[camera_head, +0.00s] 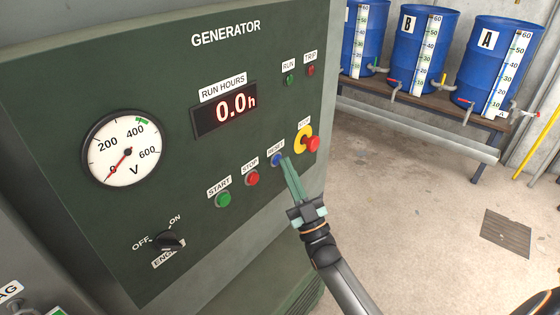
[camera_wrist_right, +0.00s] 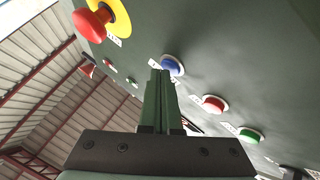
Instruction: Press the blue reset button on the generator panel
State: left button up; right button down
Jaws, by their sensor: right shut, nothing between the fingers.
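The blue reset button (camera_head: 277,160) sits on the dark green generator panel (camera_head: 120,70), under a RESET label and right of the red stop button. My right gripper (camera_head: 288,162) is shut and empty. Its fingertips are right beside the blue button in the head view. In the right wrist view the blue button (camera_wrist_right: 173,65) shows just beyond and slightly right of the closed fingertips (camera_wrist_right: 160,74). I cannot tell whether the tips touch it. The run hours display (camera_head: 226,108) reads 0.0h. My left gripper is not in view.
A red mushroom stop button on a yellow base (camera_head: 312,144) is close to the right of the fingers. The red stop button (camera_head: 252,178) and green start button (camera_head: 223,200) are to the left. Blue barrels (camera_head: 420,50) stand on a bench at the back right.

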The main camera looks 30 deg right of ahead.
jog(key=shift+s+d+p, duration=0.35)
jog(key=shift+s+p, duration=0.05)
jog(key=shift+s, duration=0.4)
jog(key=s, duration=0.1)
jog(key=s+d+p, duration=0.1)
jog(key=s, duration=0.1)
jog(key=s+d+p, duration=0.1)
jog(key=shift+s, duration=0.3)
dwell(0.7)
